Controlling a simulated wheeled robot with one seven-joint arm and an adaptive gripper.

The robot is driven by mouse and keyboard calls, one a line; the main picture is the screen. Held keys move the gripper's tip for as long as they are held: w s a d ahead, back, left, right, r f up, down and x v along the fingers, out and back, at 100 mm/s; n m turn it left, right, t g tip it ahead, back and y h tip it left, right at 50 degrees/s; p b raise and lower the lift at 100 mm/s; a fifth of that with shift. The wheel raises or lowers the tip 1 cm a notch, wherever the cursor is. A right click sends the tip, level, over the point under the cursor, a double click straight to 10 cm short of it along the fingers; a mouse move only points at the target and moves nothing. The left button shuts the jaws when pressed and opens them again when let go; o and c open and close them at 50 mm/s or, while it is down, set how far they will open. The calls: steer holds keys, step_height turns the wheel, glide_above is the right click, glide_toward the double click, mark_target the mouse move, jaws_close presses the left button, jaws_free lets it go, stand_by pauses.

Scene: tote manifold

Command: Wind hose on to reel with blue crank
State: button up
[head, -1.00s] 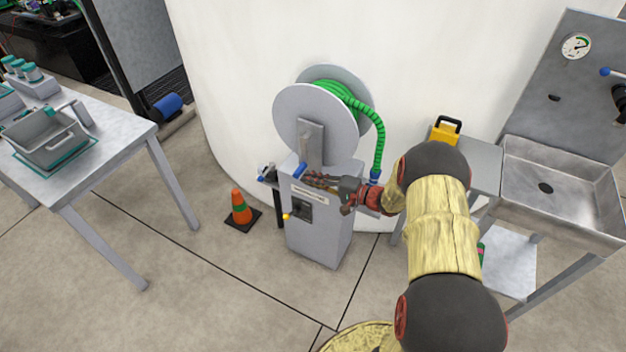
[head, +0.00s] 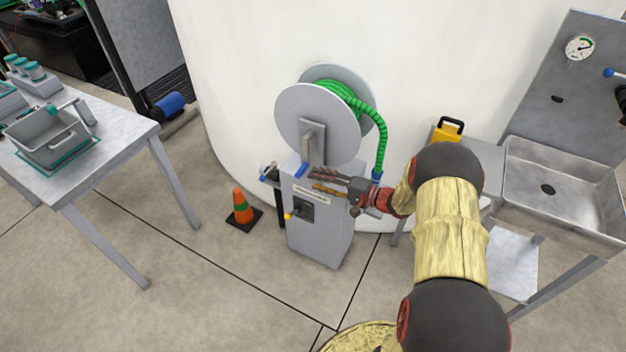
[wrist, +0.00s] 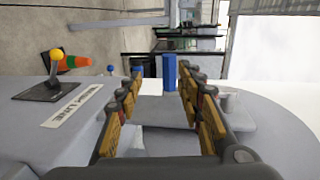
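The reel (head: 306,118) is a grey double disc on a grey cabinet (head: 318,238), with green hose (head: 345,93) wound around its hub. The hose's free part hangs down on the right to a blue end fitting (head: 376,177). The blue crank handle (head: 301,170) is low on the reel's front. My gripper (head: 314,180) is open above the cabinet top, its fingertips just right of the handle. In the wrist view the blue handle (wrist: 169,70) stands beyond my open fingertips (wrist: 166,80), roughly between them. I see no grip on it.
A yellow-knobbed lever (head: 290,215) is on the cabinet front. An orange cone (head: 240,207) stands left of the cabinet. A table with a grey bin (head: 45,150) is at left. A sink (head: 560,195) and yellow case (head: 446,134) are at right. A white tank wall (head: 235,60) rises behind.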

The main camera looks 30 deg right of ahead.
steer(key=v, duration=0.9)
